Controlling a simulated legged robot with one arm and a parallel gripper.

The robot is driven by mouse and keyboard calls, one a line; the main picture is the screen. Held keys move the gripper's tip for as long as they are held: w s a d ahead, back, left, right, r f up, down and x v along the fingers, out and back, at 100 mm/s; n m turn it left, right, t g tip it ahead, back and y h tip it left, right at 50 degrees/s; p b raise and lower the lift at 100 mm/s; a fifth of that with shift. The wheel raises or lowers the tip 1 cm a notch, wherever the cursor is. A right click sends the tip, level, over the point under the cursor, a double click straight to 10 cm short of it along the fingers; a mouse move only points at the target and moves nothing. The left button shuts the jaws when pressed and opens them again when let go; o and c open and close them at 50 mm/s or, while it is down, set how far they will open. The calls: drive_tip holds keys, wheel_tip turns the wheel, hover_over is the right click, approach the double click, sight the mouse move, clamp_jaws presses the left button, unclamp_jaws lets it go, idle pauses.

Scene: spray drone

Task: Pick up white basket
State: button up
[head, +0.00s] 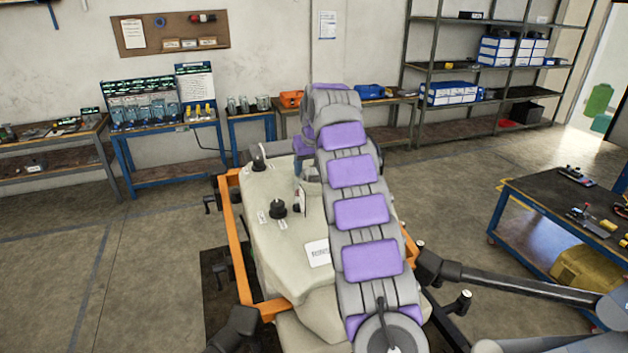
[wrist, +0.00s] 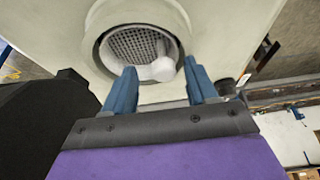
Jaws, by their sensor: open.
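The white basket (wrist: 133,44) sits in the round opening of the cream tank (wrist: 235,25) in the wrist view. Its mesh inside shows, and a white rounded piece (wrist: 156,70) sticks out at its near rim. My gripper (wrist: 160,82) is open, with its two blue fingers apart on either side of this white piece. I cannot tell if the fingers touch anything. In the head view the cream tank (head: 275,235) stands in an orange frame; my arm hides the basket and most of my gripper.
Black caps (head: 278,208) stick up from the tank's top. The orange frame (head: 236,250) and dark drone arms (head: 480,275) surround it. A workbench (head: 540,215) stands at the right, a blue-legged table (head: 165,145) behind left, and shelves (head: 470,60) at the back. Floor at the left is clear.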

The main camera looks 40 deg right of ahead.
drive_tip(key=shift+d, duration=0.15)
drive_tip(key=shift+a, duration=0.55)
drive_tip(key=c, duration=0.6)
drive_tip(key=shift+d, duration=0.1)
drive_tip(key=c, duration=0.4)
drive_tip(key=shift+d, duration=0.15)
clamp_jaws()
drive_tip(key=shift+s, duration=0.1)
